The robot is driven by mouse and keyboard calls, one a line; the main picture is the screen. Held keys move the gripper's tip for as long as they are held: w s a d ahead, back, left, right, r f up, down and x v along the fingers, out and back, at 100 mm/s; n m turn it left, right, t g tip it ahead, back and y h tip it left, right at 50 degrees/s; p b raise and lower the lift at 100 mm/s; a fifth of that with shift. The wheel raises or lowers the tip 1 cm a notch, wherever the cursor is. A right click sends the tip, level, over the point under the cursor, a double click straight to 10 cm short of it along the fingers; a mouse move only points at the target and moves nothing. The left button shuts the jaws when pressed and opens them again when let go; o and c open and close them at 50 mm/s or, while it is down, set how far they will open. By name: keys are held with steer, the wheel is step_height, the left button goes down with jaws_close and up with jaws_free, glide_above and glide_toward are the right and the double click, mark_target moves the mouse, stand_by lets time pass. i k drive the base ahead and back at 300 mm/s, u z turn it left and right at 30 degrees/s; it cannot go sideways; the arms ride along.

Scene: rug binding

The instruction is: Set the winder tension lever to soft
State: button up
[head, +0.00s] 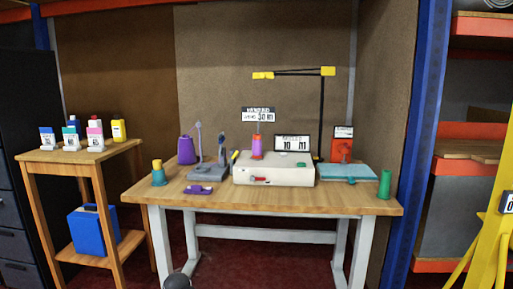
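A cream box-shaped machine (273,172), which looks like the winder, sits on the wooden workbench. A purple and orange spool (257,149) stands upright on its top left. A small red lever-like part (260,180) shows low on its front face, left of centre. It is too small to tell its setting, and no setting words are legible. My gripper is not recognisable in the head view. A dark rounded shape (177,282) at the bottom edge may be part of my arm, but I cannot tell.
The workbench (225,202) also holds a grey device (207,172), a purple tag-like piece (198,190), a teal mat (346,172) and a green cylinder (385,184). A side stand (70,157) with bottles is at left. A yellow frame (492,215) stands right. Floor shows before the bench.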

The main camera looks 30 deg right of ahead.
mark_target(231, 159)
steer(key=z, duration=0.1)
steer(key=i, duration=1.25)
steer(key=u, duration=0.05)
